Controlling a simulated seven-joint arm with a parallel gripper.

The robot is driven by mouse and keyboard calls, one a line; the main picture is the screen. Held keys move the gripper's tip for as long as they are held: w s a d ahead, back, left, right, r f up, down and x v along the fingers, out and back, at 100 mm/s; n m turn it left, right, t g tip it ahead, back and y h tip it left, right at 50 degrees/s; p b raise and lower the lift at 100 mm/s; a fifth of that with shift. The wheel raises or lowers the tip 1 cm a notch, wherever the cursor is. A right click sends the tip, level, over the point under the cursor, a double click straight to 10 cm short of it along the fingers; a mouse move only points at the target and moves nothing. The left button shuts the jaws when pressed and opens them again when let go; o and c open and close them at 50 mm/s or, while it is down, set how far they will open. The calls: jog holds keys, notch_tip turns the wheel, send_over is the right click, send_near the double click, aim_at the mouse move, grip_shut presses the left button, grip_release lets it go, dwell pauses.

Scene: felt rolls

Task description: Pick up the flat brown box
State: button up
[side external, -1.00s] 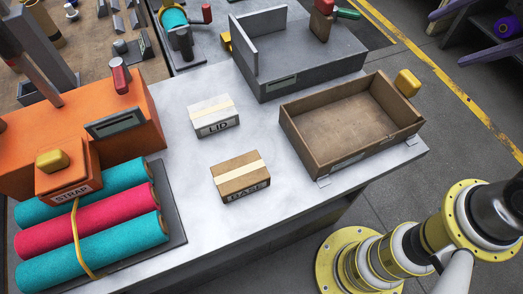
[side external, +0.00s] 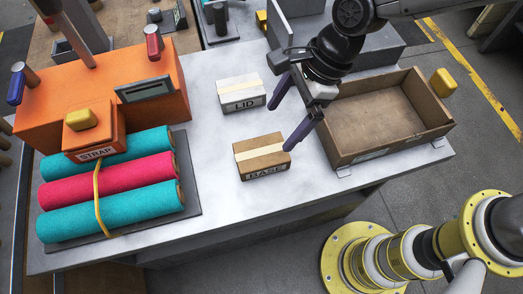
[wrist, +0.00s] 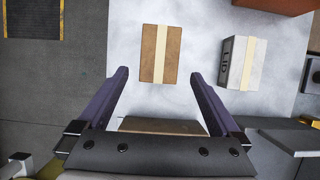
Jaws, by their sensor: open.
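The flat brown box (side external: 262,157), marked BASE with a pale tape strip across its top, lies on the light worktable. It also shows in the wrist view (wrist: 148,62), ahead of the fingers and between their lines. My gripper (side external: 290,115) is open and empty, above the table to the right of the brown box. In the wrist view its two purple fingers (wrist: 159,78) are spread wider than the box. One finger appears near the box's right end in the side view; whether they touch cannot be told, but the wrist view shows them apart.
A white LID box (side external: 241,93) lies behind the brown box. An open brown tray (side external: 348,150) stands to the right. The orange STRAP machine (side external: 155,105) and teal and pink felt rolls (side external: 105,185) are at the left. The table front is clear.

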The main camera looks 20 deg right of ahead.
aim_at(263, 151)
jog(key=x, duration=0.7)
jog(key=shift+d, duration=0.1)
jog(key=shift+x, duration=2.6)
jog(key=shift+d+f, duration=0.15)
jog(key=shift+f, duration=0.15)
jog(key=c, duration=1.4)
jog(key=shift+o, duration=0.2)
jog(key=shift+r, duration=0.1)
